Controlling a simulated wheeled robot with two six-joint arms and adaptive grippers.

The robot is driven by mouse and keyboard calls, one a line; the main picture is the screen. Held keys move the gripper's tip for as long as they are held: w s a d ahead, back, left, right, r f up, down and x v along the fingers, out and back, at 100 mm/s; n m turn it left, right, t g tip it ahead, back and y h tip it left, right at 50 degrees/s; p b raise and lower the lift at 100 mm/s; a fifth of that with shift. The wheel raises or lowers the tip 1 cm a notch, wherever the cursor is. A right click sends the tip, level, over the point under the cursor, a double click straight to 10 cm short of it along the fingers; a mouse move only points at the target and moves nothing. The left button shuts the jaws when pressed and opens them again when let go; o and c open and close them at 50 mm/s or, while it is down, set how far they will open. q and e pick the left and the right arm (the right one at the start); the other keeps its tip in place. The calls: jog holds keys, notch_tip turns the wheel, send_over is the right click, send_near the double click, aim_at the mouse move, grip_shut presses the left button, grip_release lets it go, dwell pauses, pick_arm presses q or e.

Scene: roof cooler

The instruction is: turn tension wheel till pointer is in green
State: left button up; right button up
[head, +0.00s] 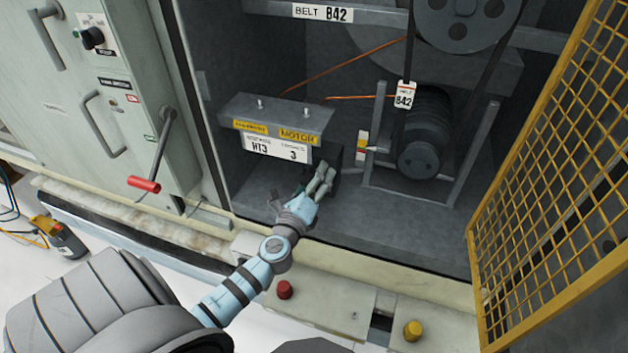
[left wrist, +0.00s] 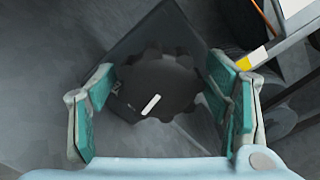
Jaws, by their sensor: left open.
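The tension wheel (left wrist: 178,88) is a dark lobed knob with a white mark, on a dark square plate, in the left wrist view. My left gripper (left wrist: 160,104) is open, with its teal-padded fingers on either side of the wheel and gaps showing between pads and wheel. In the head view my left gripper (head: 321,178) reaches into the bay below the motor sign and largely hides the wheel. A small coloured gauge strip (head: 362,146) stands right of the wheel; its pointer is too small to read. Its yellow and white end shows in the left wrist view (left wrist: 258,57). My right gripper is out of view.
A grey bracket with the motor signs (head: 277,147) overhangs the wheel area. A motor (head: 428,128) and belt frame stand to the right. A yellow mesh door (head: 555,165) bounds the right side. A red-handled lever (head: 145,184) sticks out at the left.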

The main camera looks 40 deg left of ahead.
pick_arm(q)
jog(key=v, duration=1.2)
jog(key=shift+w, duration=0.1)
